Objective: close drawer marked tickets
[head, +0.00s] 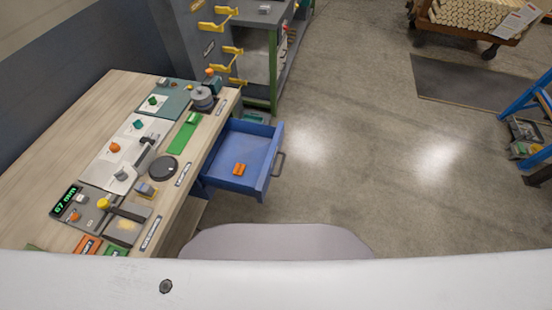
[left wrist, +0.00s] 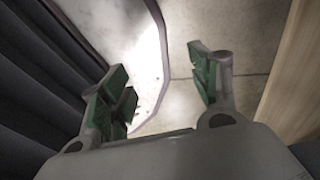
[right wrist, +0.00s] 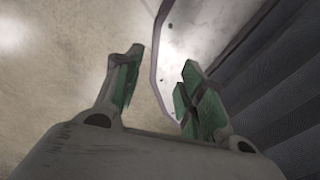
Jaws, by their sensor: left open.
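A blue drawer (head: 238,190) stands pulled out from the right side of the wooden workbench in the head view. Its grey handle (head: 278,166) is on the right-hand front. A small orange block (head: 239,169) lies inside it. I cannot read the drawer's marking. Neither gripper shows in the head view. In the left wrist view my left gripper (left wrist: 163,78) is open with nothing between its green-padded fingers. In the right wrist view my right gripper (right wrist: 158,78) is also open and empty. The drawer does not show in either wrist view.
The workbench (head: 98,100) carries a digital readout (head: 67,198), a black round disc (head: 162,168) and a green strip (head: 185,135). A grey cabinet with yellow handles (head: 232,50) stands behind. The concrete floor (head: 370,170) right of the drawer is clear. A dark mat (head: 470,90) lies farther off.

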